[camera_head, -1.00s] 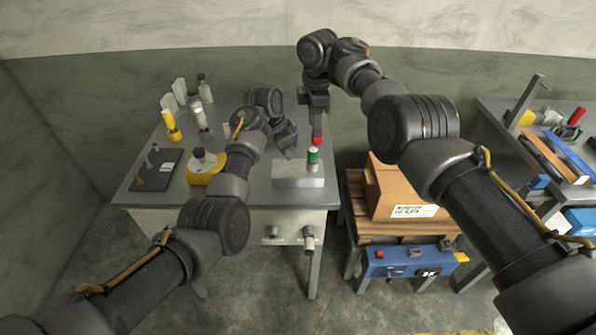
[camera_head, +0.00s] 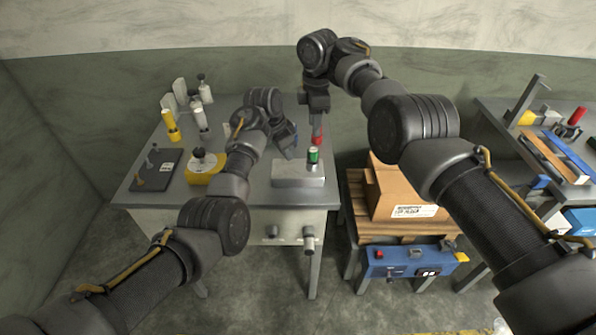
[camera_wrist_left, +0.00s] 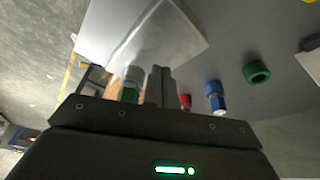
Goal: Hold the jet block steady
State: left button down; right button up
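A pale grey metal block (camera_head: 298,174), which I take for the jet block, lies at the front right of the steel table. It also shows at the top of the left wrist view (camera_wrist_left: 160,40). A green cylinder with a pale top (camera_head: 313,156) stands at its back right. My left gripper (camera_head: 290,152) is just behind the block; its narrow fingers (camera_wrist_left: 161,86) look close together, with no clear grip on the block. My right gripper (camera_head: 317,128) points down above a red piece (camera_head: 317,139); whether it holds that is unclear.
A yellow round device (camera_head: 205,170), a dark plate (camera_head: 156,171) and several bottles stand on the table's left. A cardboard box (camera_head: 402,190) sits on a pallet to the right. A blue cylinder (camera_wrist_left: 214,94) and green ring (camera_wrist_left: 257,72) show in the left wrist view.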

aim_at(290, 167)
pick_arm(q)
jog(key=shift+f, duration=0.3)
jog(key=shift+f, duration=0.7)
jog(key=shift+f, duration=0.45)
jog(key=shift+f, duration=0.35)
